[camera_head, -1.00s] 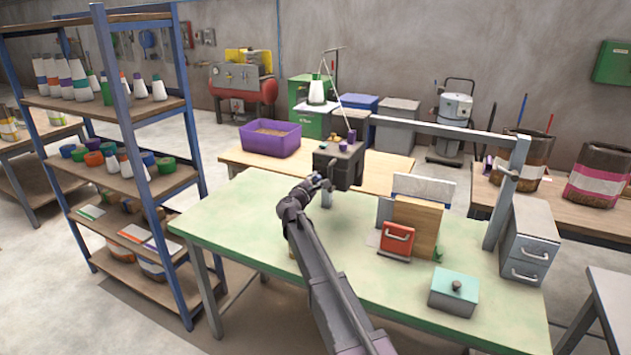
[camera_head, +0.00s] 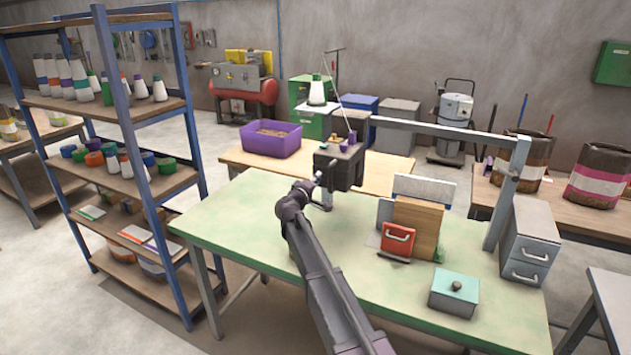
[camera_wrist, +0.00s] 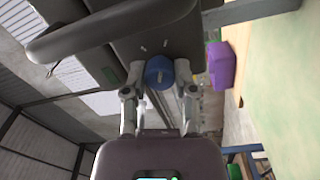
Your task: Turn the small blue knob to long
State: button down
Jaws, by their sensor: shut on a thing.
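The small blue knob (camera_wrist: 159,72) is on the dark head of the machine and shows between my fingers in the wrist view. My gripper (camera_wrist: 160,88) has one finger on each side of the knob and is shut on it. A pale mark runs across the knob's face, and small pale marks are on the panel beside it; I cannot read any words. The knob is too small to tell there.
A grey frame (camera_head: 508,200) spans the table's right side. A blue-post shelf (camera_head: 130,100) stands left.

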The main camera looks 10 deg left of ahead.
jog(key=shift+w+m, duration=0.15)
jog(key=shift+m, duration=0.45)
jog(key=shift+c, duration=2.1)
grip_release()
